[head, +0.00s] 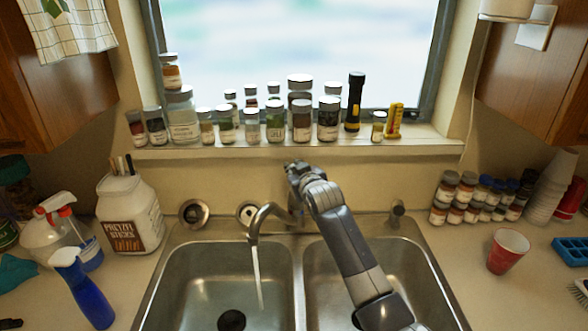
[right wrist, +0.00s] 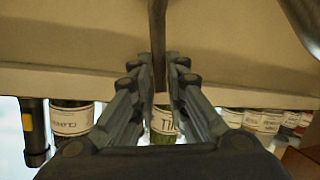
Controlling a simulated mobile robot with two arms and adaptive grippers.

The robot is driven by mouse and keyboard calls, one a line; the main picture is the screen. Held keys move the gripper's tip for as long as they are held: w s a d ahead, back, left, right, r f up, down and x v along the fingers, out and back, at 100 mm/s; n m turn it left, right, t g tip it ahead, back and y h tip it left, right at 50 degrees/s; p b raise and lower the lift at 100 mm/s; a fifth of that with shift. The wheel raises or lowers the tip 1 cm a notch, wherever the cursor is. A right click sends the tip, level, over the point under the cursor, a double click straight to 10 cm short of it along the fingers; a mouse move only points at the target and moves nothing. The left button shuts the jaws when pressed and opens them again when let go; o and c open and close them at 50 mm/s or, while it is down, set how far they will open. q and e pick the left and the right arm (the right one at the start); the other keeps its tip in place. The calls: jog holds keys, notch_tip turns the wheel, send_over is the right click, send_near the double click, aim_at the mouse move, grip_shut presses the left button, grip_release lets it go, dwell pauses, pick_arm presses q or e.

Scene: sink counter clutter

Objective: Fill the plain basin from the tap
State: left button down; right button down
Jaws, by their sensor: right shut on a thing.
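The metal tap (head: 268,212) stands behind the double sink, its spout over the left basin (head: 190,275). A thin stream of water (head: 257,275) falls from the spout into that basin. The right basin (head: 318,280) is partly hidden by my right arm. I cannot tell which basin is the plain one; no standing water is clear in either. My right gripper (head: 294,170) is at the back of the tap. In the right wrist view it is shut on a thin dark bar (right wrist: 158,35), apparently the tap lever. My left gripper is out of view.
Jars (head: 272,120) and a flashlight (head: 354,102) line the window sill above the tap. A blue spray bottle (head: 90,295) and a pretzel tub (head: 130,215) stand left of the sink. A red cup (head: 507,250) and spice jars (head: 465,195) stand right.

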jog(key=c, duration=1.6)
grip_release()
jog(key=v, duration=1.2)
